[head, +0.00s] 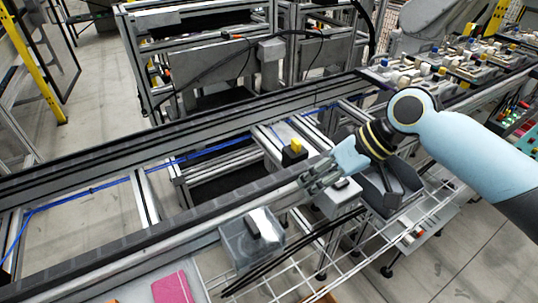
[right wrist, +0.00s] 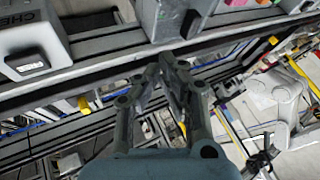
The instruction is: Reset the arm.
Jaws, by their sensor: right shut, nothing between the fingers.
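My right arm comes in from the right in the head view, and its gripper (head: 318,176) hangs over the conveyor rail. In the right wrist view the gripper (right wrist: 170,62) points toward a grey rail, with its fingertips together and nothing between them. My left gripper does not show in either view.
A grey bin (head: 238,245) holding a dark and white part sits below the gripper on a wire rack (head: 300,275). A dark bin (head: 392,190) stands under my right forearm. A conveyor rail (head: 150,232) runs diagonally across. Fixtures (head: 440,75) line the far right. A pink item (head: 172,288) lies at the front.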

